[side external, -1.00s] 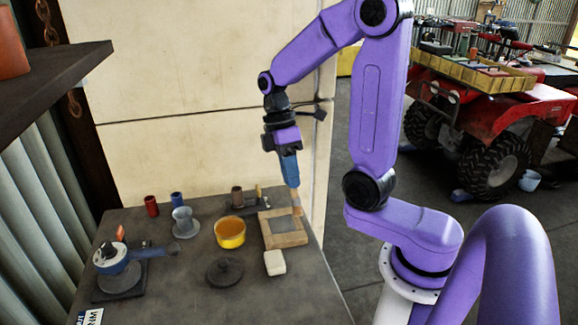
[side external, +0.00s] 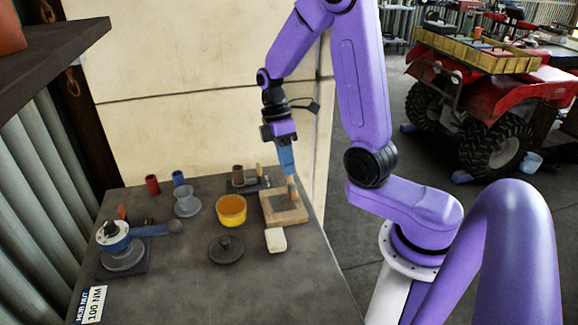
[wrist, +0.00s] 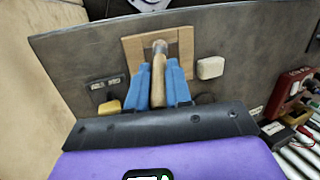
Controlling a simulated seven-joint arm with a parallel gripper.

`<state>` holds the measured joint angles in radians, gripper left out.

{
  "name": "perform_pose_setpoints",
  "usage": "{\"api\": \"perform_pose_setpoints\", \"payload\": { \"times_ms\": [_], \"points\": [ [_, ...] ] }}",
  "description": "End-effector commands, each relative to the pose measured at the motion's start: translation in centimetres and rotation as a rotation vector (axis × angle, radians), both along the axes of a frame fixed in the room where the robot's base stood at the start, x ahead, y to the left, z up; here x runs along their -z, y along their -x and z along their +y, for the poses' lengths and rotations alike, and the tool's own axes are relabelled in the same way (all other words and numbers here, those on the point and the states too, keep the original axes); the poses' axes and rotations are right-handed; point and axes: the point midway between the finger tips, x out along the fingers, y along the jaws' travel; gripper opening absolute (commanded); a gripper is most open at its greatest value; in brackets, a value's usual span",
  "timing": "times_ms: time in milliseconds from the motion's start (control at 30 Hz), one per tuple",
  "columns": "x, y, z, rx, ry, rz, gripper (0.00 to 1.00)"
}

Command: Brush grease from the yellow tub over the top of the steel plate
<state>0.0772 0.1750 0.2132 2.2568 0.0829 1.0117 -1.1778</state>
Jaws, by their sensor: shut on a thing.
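My gripper (side external: 287,168) is shut on the brush (wrist: 158,82), its blue fingers either side of the wooden handle. The brush points down, its head over the wooden frame (side external: 298,218) around the grey steel plate (side external: 281,208). I cannot tell whether the bristles touch the plate. In the wrist view the brush head covers part of the plate inside the frame (wrist: 131,44). The yellow tub (side external: 231,217), with orange-brown grease inside, stands open just left of the frame in the side view.
A dark round lid (side external: 226,249) and a white block (side external: 275,240) lie in front of the tub and frame. Red (side external: 152,184) and blue (side external: 178,178) cylinders, a grey flanged cup (side external: 187,202) and a blue-handled tool (side external: 116,240) stand left.

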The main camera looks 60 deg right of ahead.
Motion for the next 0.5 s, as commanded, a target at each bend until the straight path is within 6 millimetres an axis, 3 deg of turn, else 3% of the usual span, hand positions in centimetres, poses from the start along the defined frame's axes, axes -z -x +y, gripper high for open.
{"api": "perform_pose_setpoints", "payload": {
  "times_ms": [267,500],
  "points": [
    [0.1,-1.8,-1.9,0.002,0.001,0.0,0.0],
    [0.0,-0.3,-0.4,0.0,0.0,0.0,0.0]
  ]
}}
